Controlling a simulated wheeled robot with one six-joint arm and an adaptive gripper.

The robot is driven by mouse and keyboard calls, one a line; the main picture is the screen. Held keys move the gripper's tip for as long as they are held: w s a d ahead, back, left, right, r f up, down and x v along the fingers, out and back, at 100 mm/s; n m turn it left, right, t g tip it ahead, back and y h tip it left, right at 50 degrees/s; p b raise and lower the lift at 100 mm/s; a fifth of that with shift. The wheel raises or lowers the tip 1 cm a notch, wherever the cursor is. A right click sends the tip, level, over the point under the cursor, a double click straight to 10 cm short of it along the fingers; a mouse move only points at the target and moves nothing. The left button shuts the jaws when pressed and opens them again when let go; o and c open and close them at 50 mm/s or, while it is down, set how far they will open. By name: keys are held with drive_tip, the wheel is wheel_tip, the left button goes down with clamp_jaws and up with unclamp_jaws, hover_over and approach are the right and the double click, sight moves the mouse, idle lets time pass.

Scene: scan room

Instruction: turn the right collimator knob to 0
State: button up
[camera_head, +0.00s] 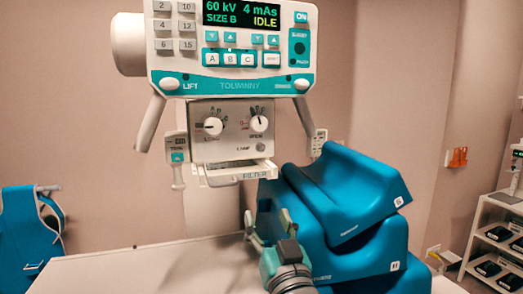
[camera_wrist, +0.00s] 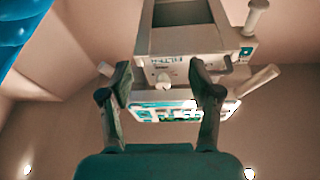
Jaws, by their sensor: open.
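The right collimator knob (camera_head: 259,124) is a round light knob on the grey collimator panel (camera_head: 226,152), below the console. Its pointer appears to aim about upward, but its scale is too small to read. The left knob (camera_head: 212,126) sits beside it, its pointer toward the left. My gripper (camera_head: 268,228) is low in the head view, below the collimator, over the table and in front of the blue cushions, touching no knob. In the wrist view my gripper (camera_wrist: 160,76) has its two fingers apart with nothing held. The collimator's filter slot (camera_wrist: 172,62) shows beyond them.
The console (camera_head: 232,47) reads 60 kV, 4 mAs, SIZE B, IDLE. Handles and a hanging hand control (camera_head: 177,160) flank the collimator. Stacked blue cushions (camera_head: 350,210) stand at right on the pale table (camera_head: 150,265). A blue apron (camera_head: 28,235) hangs left; a shelf (camera_head: 495,240) stands right.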

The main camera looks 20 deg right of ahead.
drive_tip(key=m+h, duration=0.1)
approach(260, 127)
drive_tip(key=shift+t, duration=0.4)
drive_tip(key=x, duration=0.9)
drive_tip(key=shift+w+f, duration=0.2)
drive_tip(key=shift+w, duration=0.2)
drive_tip(key=c, duration=1.1)
